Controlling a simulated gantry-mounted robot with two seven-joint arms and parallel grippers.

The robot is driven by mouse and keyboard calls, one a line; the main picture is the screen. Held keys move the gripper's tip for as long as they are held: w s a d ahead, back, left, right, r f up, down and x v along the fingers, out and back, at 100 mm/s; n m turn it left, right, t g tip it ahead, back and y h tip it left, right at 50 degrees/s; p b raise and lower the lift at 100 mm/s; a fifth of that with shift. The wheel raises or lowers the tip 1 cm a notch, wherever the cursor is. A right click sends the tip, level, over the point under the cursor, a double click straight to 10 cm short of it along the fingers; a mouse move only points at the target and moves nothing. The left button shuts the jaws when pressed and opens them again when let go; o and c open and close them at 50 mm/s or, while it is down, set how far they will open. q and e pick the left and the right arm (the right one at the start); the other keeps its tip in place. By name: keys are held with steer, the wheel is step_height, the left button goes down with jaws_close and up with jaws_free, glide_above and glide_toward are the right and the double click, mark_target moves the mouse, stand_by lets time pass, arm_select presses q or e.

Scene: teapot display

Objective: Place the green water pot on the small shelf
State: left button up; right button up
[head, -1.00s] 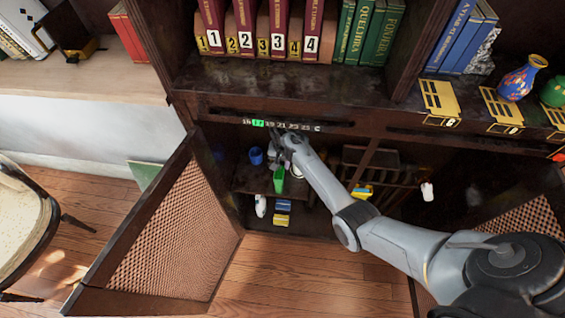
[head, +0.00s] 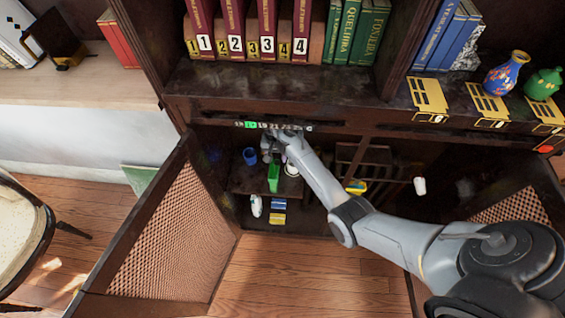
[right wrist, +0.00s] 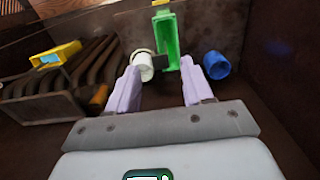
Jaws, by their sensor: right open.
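A rounded green lidded pot (head: 543,84) stands on the ledge at the far right in the head view. A small dark shelf (head: 240,187) is inside the open lower cabinet, with a tall green open box (head: 273,178) at its front. My right gripper (head: 270,150) reaches into the cabinet above this shelf, partly hidden by my arm. In the right wrist view my right gripper (right wrist: 160,78) is open, its lilac fingers apart. The green box (right wrist: 167,45) and a white round cup (right wrist: 143,63) show just beyond the fingers. My left gripper is out of view.
A blue cup (head: 250,156) stands left of the green box. A wooden rack (head: 362,165) is to the right in the cabinet. A blue vase (head: 504,74) stands beside the green pot. The open lattice door (head: 165,225) borders the cabinet's left.

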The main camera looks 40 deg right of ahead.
steer(key=shift+r, duration=0.3)
steer(key=s+a+n+t+h, duration=0.1)
steer(key=s+a+n, duration=0.2)
steer(key=s, duration=0.5)
steer(key=s+a+n+t+h, duration=0.1)
steer(key=s+a+n, duration=0.3)
steer(key=s, duration=0.4)
steer(key=s+a+r+n+y, duration=0.1)
steer(key=s+a+r+n, duration=0.1)
steer(key=s+a+r, duration=0.2)
steer(key=s+a+r+n+t+y, duration=0.1)
steer(key=s+a+r, duration=0.3)
steer(key=s, duration=0.4)
steer(key=shift+s+r+n+t, duration=0.3)
steer(key=shift+s+r+n, duration=0.1)
steer(key=shift+n, duration=0.5)
